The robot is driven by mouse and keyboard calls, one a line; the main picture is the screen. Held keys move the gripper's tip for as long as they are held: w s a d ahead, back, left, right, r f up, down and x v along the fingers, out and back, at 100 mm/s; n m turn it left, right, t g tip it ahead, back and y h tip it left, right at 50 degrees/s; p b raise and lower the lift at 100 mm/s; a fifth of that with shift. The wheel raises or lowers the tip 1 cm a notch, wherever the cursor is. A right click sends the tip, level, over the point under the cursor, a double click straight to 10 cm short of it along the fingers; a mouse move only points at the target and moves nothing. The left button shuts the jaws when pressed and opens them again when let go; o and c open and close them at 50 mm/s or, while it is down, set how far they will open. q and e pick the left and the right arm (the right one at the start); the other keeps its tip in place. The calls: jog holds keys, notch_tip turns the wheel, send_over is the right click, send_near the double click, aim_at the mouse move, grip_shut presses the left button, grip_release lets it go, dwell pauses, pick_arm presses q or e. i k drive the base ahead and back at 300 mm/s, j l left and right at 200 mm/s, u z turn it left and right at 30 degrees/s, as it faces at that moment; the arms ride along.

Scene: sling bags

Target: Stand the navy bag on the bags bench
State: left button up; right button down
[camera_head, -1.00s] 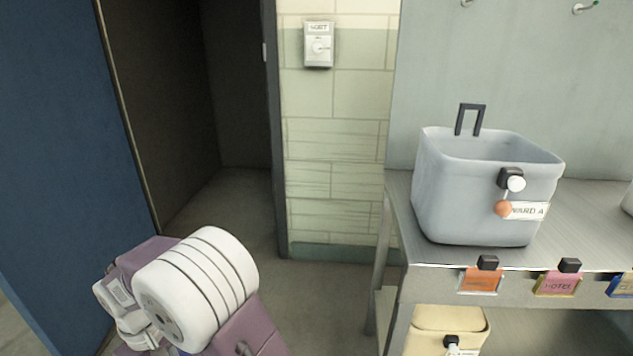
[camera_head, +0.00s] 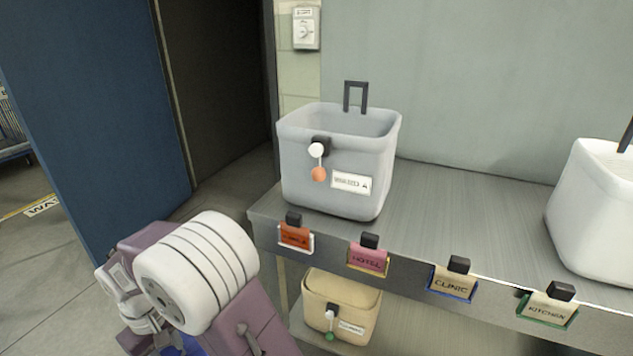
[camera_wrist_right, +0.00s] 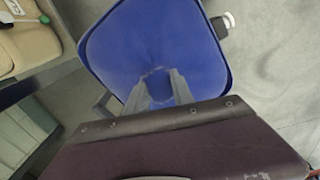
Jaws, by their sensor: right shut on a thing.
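The blue bag, taken as the navy bag (camera_wrist_right: 150,35), fills the top middle of the right wrist view. My right gripper (camera_wrist_right: 160,88) is shut on it near its edge; the exact grip is hard to see. The bag hangs over the grey floor. A dark clip with a white tag (camera_wrist_right: 226,22) sticks out at its right side. In the head view only a small blue patch shows at the bottom, below my arm. The bags bench (camera_head: 460,195) is a grey metal top at the right. My left gripper is not in view.
A grey bag (camera_head: 340,165) labelled WARD A stands at the bench's left end, a white bag (camera_head: 600,215) at the right. Bare bench top lies between them. Coloured tags, including HOTEL (camera_head: 367,260) and CLINIC (camera_head: 452,283), line the front edge. A cream bag (camera_head: 342,308) sits below.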

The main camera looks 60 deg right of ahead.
aim_at(461, 191)
jog(key=k+z, duration=0.35)
jog(key=k+l+z, duration=0.1)
jog(key=k+z, duration=0.25)
jog(key=k, duration=0.15)
jog(key=k+l+z, duration=0.35)
jog(key=k+z, duration=0.2)
jog(key=z, duration=0.25)
jog(key=k+j, duration=0.05)
